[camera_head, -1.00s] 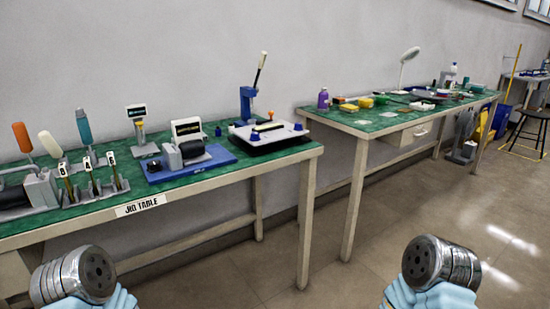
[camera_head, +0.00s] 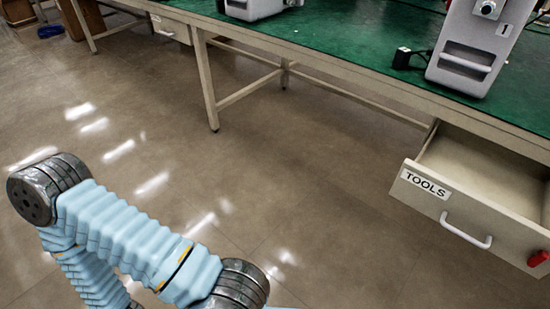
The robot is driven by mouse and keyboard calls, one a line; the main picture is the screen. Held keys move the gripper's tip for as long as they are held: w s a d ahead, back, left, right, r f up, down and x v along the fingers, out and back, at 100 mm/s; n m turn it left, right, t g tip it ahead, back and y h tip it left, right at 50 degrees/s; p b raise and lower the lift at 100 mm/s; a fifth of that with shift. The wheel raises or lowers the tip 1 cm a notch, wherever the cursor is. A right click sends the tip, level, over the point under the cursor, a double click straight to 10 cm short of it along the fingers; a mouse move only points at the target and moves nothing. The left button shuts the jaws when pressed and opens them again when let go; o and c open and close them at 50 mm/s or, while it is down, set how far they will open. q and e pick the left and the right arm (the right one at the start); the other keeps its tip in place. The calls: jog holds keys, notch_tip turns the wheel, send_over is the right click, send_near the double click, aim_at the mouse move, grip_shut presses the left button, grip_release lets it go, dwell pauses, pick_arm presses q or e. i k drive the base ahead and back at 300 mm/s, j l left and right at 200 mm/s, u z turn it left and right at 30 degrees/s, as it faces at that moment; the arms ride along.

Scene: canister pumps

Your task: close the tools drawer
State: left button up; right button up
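The tools drawer (camera_head: 466,207) hangs under the green-topped bench at the right of the head view. It is pulled out, and its pale interior shows behind the front panel. The front carries a "TOOLS" label (camera_head: 426,184) and a white bar handle (camera_head: 466,231). The visible part of the inside looks empty, and the right end is cut off by the picture edge. One of my arms, in a light blue sleeve with metal joints, crosses the lower left, well apart from the drawer. Neither gripper is in view.
Grey-white devices stand on the green bench top (camera_head: 375,67), one above the drawer (camera_head: 481,45). Another drawer (camera_head: 171,29) is farther back. Open floor (camera_head: 300,180) lies before the bench.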

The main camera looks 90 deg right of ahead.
aim_at(493, 196)
jog(key=z, duration=4.6)
